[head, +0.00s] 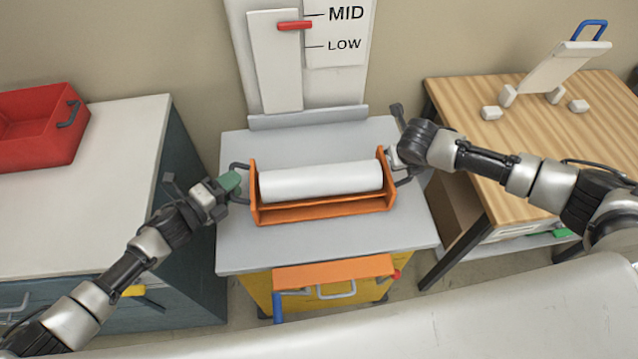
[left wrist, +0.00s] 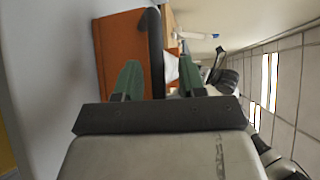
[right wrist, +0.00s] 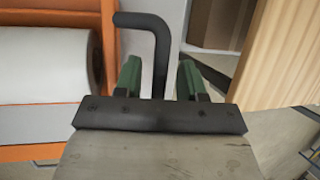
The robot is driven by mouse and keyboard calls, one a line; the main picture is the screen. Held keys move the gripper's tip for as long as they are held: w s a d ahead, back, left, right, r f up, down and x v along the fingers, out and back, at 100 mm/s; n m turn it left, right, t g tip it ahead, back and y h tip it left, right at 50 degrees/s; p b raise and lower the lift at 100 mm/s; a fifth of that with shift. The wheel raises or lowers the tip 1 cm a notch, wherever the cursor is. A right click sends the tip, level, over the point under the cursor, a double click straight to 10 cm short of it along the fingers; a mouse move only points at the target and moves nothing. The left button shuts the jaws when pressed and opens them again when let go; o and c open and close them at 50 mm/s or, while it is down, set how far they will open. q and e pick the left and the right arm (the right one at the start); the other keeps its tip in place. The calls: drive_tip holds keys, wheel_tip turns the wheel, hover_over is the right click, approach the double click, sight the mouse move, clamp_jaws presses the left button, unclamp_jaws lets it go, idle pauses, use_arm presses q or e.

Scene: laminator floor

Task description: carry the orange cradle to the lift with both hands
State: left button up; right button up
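The orange cradle (head: 320,210) holds a white roll (head: 320,181) and rests level on a grey platform (head: 330,245). A dark handle sticks out at each end. My left gripper (head: 230,182) is at the left handle; in the left wrist view that handle (left wrist: 155,50) stands between the spread green fingers, with gaps beside it. My right gripper (head: 396,158) is at the right handle; in the right wrist view that handle (right wrist: 160,55) runs between the open fingers, also with gaps. Neither gripper is closed on its handle.
Behind the platform stands a white scale board (head: 338,75) marked MID and LOW, with a red pointer (head: 295,25). A white-topped cabinet (head: 90,200) with a red bin (head: 40,130) is at left. A wooden table (head: 530,140) with a white stand is at right.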

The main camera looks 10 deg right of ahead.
use_arm(q)
drive_tip(key=shift+a, duration=0.1)
drive_tip(key=v, duration=1.2)
use_arm(e)
drive_tip(key=v, duration=1.2)
use_arm(q)
drive_tip(key=shift+f, duration=0.1)
use_arm(e)
drive_tip(key=shift+s+f, duration=0.1)
